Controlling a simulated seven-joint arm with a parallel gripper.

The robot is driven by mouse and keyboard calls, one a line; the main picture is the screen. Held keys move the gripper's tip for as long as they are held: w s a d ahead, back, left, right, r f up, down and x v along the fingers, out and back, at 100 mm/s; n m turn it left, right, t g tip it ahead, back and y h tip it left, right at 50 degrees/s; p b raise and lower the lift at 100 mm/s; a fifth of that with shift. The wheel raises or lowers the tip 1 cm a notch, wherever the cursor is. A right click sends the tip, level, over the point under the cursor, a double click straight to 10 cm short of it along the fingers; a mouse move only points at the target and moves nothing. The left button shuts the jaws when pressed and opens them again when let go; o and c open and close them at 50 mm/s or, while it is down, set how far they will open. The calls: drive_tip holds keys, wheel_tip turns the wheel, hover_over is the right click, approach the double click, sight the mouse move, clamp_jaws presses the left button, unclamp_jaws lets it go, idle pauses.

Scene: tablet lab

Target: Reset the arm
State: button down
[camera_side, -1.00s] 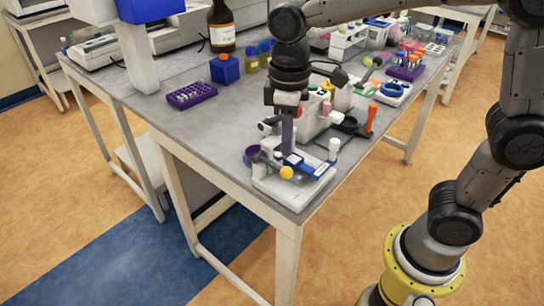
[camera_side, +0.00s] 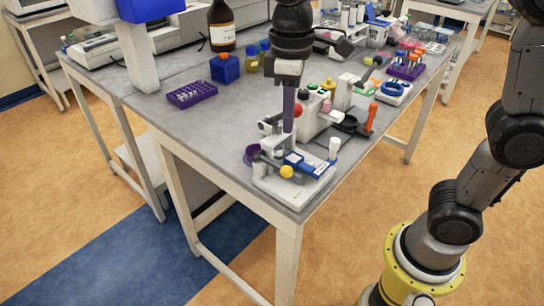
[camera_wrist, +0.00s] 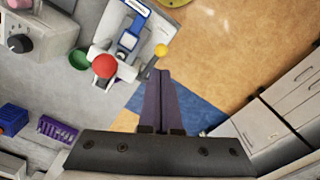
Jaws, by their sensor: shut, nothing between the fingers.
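My gripper (camera_side: 288,128) points straight down, its purple fingers shut together with nothing between them. It is above a small white bench device (camera_side: 318,185) at the near corner of the table. The device has a blue part (camera_side: 306,166), a yellow knob (camera_side: 287,172) and a red ball knob (camera_side: 298,110). In the wrist view my shut fingers (camera_wrist: 159,74) reach toward the device, with the yellow knob (camera_wrist: 161,50) just beyond their tips and the red knob (camera_wrist: 105,66) to their left. Nothing visibly touches the fingers.
A purple rack (camera_side: 191,95), a blue box (camera_side: 225,69) and a brown bottle (camera_side: 222,28) stand at the left. An orange-handled tool (camera_side: 371,118) and a blue-and-white dish (camera_side: 393,92) lie to the right. The table's near edge is close beside the device.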

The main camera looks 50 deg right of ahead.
drive_tip(key=s+d+r+m+t, duration=0.2)
drive_tip(key=s+d+r, duration=0.2)
drive_tip(key=s+d, duration=0.25)
drive_tip(key=s+d+f+m+t, duration=0.2)
drive_tip(key=s+f+m+t, duration=0.1)
drive_tip(key=s+f, duration=0.4)
drive_tip(key=shift+s+f+m+t, duration=0.2)
drive_tip(key=shift+s+m+t, duration=0.1)
drive_tip(key=shift+s+m, duration=0.3)
